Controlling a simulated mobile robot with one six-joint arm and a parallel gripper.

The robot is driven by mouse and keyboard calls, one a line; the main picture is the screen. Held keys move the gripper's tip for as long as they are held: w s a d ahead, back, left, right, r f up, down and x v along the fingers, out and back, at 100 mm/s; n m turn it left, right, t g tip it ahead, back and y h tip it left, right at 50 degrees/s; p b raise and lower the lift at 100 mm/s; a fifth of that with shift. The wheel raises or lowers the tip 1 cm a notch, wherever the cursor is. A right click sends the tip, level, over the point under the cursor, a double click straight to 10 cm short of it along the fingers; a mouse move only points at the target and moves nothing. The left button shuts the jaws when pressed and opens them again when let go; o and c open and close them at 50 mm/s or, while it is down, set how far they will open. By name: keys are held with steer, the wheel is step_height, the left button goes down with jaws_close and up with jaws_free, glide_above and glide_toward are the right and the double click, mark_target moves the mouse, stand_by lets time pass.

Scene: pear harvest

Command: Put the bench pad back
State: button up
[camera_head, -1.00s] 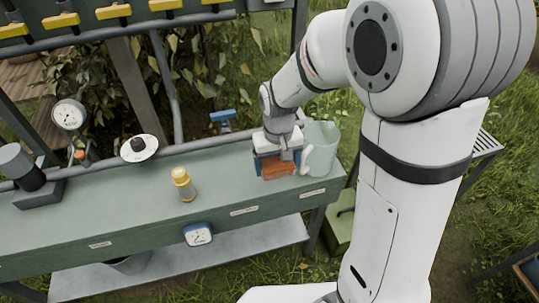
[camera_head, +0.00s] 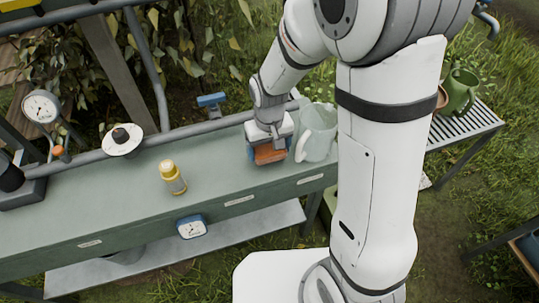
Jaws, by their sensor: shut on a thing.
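The bench pad (camera_head: 271,154) looks like an orange-brown block at the right part of the green bench (camera_head: 215,180). My gripper (camera_head: 270,143) points down over it and is shut on it. The gripper covers much of the pad's top, and I cannot tell whether the pad touches the bench top or is held just above it.
A pale jug (camera_head: 318,132) stands close to the right of my gripper. A yellow-capped bottle (camera_head: 172,178) stands on the bench to the left. A round white disc with a black knob (camera_head: 122,140) and a gauge (camera_head: 41,107) are farther left. The middle bench top is clear.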

mark_target(269, 156)
steer(key=shift+f, duration=1.55)
steer(key=shift+f, duration=0.1)
steer(key=shift+f+b, duration=0.15)
steer(key=shift+b, duration=0.2)
steer(key=o, duration=0.9)
steer(key=shift+r, duration=0.2)
